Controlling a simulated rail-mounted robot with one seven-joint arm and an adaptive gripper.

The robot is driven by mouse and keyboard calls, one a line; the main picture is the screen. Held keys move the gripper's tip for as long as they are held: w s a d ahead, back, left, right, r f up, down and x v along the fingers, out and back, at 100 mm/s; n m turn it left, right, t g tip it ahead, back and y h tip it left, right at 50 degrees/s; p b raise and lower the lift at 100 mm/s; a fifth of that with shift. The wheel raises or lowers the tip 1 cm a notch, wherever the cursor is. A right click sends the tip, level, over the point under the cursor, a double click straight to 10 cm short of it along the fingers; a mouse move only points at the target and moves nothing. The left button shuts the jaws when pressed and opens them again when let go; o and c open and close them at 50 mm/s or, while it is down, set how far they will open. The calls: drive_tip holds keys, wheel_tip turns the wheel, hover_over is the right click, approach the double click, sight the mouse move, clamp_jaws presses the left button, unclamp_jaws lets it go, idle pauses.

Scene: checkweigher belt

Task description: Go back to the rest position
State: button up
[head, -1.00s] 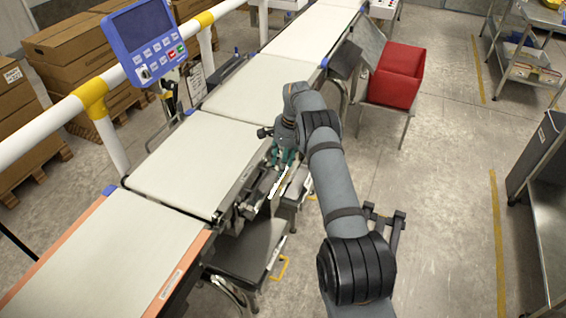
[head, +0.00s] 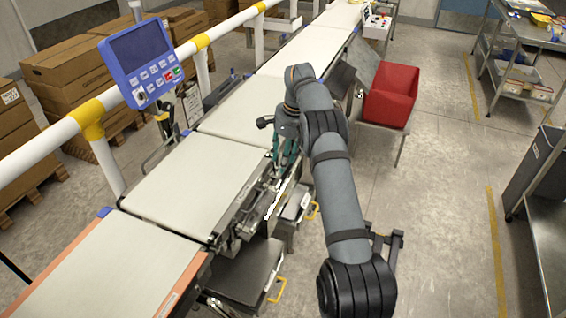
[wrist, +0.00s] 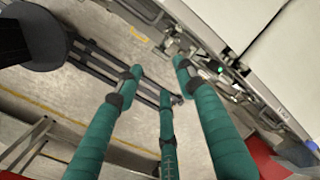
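My gripper (head: 285,152) hangs beside the right edge of the middle conveyor belt (head: 195,180), pointing down, partly hidden behind my arm in the head view. The fingers appear clear of the belt frame.
A red bin (head: 390,95) stands right of the line. A blue control panel (head: 148,62) is mounted on the white rail (head: 55,128) at left. A steel bench (head: 545,225) stands at far right. The floor (head: 440,190) between is clear.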

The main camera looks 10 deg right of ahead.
sight(279, 185)
drive_tip(key=shift+f, duration=0.15)
drive_tip(key=f, duration=0.8)
drive_tip(key=w+a+f, duration=0.1)
drive_tip(key=f, duration=0.3)
drive_tip(key=shift+a, duration=0.1)
drive_tip(key=shift+r, duration=0.2)
